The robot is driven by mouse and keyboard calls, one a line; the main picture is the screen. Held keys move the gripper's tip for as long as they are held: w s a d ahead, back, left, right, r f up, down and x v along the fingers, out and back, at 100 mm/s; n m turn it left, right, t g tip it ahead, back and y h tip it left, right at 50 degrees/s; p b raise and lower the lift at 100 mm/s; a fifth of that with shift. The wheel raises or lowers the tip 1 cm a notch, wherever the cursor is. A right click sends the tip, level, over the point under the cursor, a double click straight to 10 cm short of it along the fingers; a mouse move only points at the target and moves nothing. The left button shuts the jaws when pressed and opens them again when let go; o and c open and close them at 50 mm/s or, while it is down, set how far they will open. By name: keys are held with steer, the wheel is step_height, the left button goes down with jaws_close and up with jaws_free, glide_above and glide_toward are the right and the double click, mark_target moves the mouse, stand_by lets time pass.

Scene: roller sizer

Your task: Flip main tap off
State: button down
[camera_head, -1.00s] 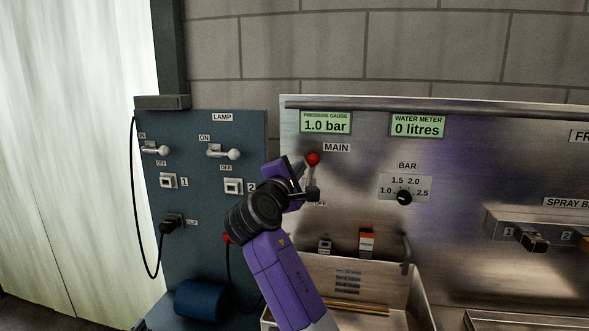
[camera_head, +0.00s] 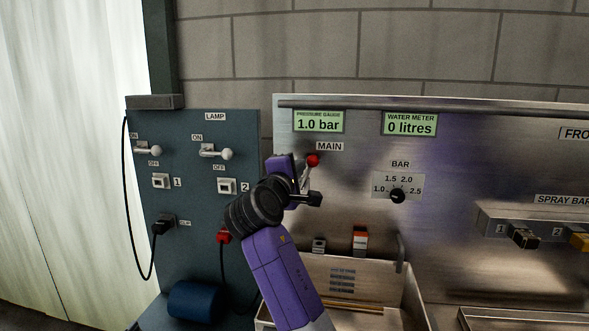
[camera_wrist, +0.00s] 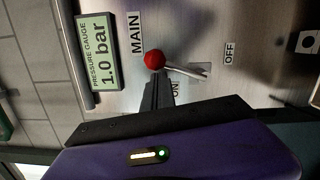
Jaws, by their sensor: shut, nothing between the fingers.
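The main tap is a short grey lever with a red ball knob (camera_head: 312,160), below the MAIN label on the steel panel. In the wrist view its knob (camera_wrist: 153,60) is on the MAIN side of the lever's pivot. The OFF label (camera_wrist: 229,53) is on the opposite side, and a partly covered ON label is beside the lever. My gripper (camera_wrist: 157,84) is shut and empty, its fingertips right at the knob; I cannot tell if they touch.
The pressure gauge (camera_head: 318,122) reads 1.0 bar and the water meter (camera_head: 410,124) 0 litres. A blue lamp panel (camera_head: 195,190) with toggles stands left of my arm. A BAR dial (camera_head: 397,195) is to the right. A steel bin (camera_head: 412,300) is below the tap.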

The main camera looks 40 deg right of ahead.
steer(key=s+d+f+m+b, duration=0.1)
steer(key=m, duration=0.3)
steer(key=s+d+f+m+y+b, duration=0.1)
steer(key=s+f+m, duration=0.1)
steer(key=m, duration=0.2)
steer(key=s+d+f+m+b, duration=0.1)
steer(key=s+d+m+b, duration=0.1)
steer(key=m, duration=0.1)
steer(key=shift+s+f+m+y, duration=0.1)
steer(key=shift+f+m+y, duration=0.15)
steer(key=shift+m+y, duration=0.15)
steer(key=shift+d+f, duration=0.1)
steer(key=shift+f, duration=0.05)
stand_by(0.4)
